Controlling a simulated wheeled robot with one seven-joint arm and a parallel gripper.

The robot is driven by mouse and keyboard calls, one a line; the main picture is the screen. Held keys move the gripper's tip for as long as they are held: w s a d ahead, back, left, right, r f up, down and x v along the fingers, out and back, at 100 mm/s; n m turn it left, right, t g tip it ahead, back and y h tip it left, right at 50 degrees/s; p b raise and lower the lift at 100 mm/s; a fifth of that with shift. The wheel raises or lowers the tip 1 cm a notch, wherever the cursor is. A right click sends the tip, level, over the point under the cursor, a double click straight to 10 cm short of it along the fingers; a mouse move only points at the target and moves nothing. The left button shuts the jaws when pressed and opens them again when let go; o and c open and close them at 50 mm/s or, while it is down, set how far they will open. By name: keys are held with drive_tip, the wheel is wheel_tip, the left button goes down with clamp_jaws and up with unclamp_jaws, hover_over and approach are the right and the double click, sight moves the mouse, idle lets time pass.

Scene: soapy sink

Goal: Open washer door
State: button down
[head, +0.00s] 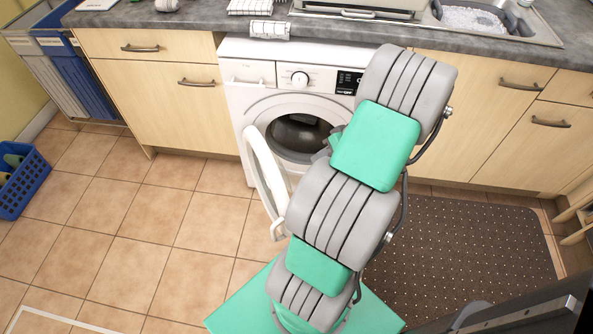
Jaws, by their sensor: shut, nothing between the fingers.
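The white washer (247,101) stands under the counter, with its drum opening (297,135) facing me. Its round door (262,172) is swung open to the left, seen nearly edge-on, and stands well away from the front. My arm reaches up across the right part of the washer and covers part of its front and the right side of the opening. My gripper is hidden behind my own arm, so its fingers do not show. Whether anything touches the door cannot be seen.
Light wooden cabinets (150,105) flank the washer under a grey counter (190,22) with a sink (475,18). A dark dotted mat (470,250) lies at right. A blue basket (28,190) sits at far left. The tiled floor left of the door is clear.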

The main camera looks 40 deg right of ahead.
drive_tip(key=w+a+f, duration=0.6)
drive_tip(key=a+f, duration=0.1)
drive_tip(key=shift+f, duration=0.25)
drive_tip(key=shift+w, duration=0.1)
